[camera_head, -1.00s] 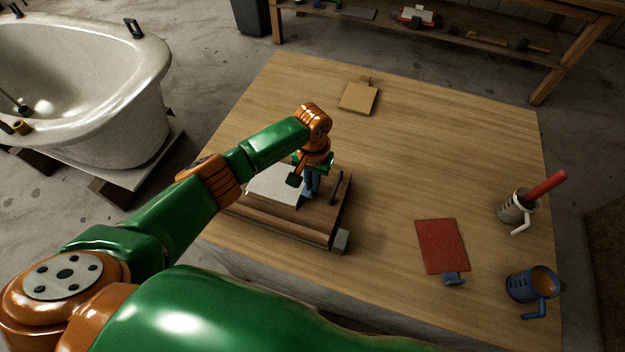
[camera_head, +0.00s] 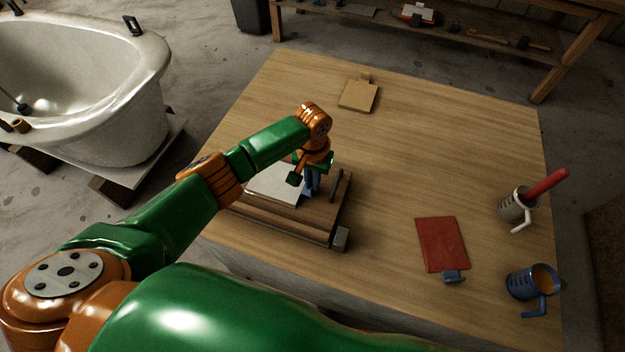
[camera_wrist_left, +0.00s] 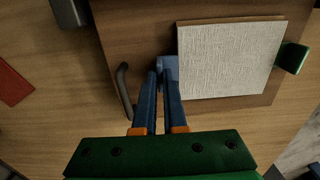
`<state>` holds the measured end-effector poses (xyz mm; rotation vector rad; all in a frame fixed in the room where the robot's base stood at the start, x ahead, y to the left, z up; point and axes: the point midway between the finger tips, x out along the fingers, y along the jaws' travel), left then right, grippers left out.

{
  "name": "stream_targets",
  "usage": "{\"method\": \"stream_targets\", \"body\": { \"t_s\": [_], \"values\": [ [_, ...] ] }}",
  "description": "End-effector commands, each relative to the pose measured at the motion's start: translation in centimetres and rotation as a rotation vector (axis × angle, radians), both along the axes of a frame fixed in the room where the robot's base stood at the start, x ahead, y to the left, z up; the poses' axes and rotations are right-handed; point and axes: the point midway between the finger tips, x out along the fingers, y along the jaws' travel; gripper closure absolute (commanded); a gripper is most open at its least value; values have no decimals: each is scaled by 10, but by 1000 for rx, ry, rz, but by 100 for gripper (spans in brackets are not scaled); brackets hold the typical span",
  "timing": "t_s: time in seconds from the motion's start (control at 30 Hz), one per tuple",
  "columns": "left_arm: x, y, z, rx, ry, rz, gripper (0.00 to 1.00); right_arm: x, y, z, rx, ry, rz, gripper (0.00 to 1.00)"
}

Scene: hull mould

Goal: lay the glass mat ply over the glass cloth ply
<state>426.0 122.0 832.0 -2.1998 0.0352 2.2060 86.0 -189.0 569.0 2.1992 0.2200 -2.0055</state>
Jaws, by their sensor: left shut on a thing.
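My left gripper (camera_head: 311,191) is shut on the blue tab (camera_wrist_left: 168,68) of a pale, woven-looking sheet (camera_head: 272,186), which also shows in the left wrist view (camera_wrist_left: 225,58). The sheet is over the brown wooden board (camera_head: 318,232). A thin tan strip shows along its upper edge in the wrist view, and a green tab (camera_wrist_left: 293,57) juts out at its right side. These may belong to another ply underneath; I cannot tell. I cannot tell which ply is mat or cloth, or whether the held sheet touches what is below. My right gripper is not in view.
The board has a dark handle (camera_head: 335,186) and a grey block (camera_head: 340,239). A red sheet (camera_head: 441,243), a tan square (camera_head: 358,95), a grey mug (camera_head: 513,207) with a red-handled tool, and a blue mug (camera_head: 521,284) stand apart. The table's middle is clear.

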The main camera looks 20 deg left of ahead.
Motion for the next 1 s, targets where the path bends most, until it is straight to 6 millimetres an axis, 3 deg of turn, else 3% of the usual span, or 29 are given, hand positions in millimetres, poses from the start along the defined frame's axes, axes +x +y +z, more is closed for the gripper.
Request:
{"method": "stream_targets", "body": {
  "t_s": [0.13,0.2,0.27,0.5,0.63,1.0],
  "values": [
    [0,0,0,0,0,0,100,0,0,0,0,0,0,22],
    [0,0,0,0,0,0,75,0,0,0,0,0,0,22],
    [0,0,0,0,0,0,59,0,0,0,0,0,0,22],
    [0,0,0,0,0,0,56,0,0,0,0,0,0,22],
    [0,0,0,0,0,0,21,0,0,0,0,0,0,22],
    [0,0,4,0,0,0,21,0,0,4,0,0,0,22]
  ]
}}
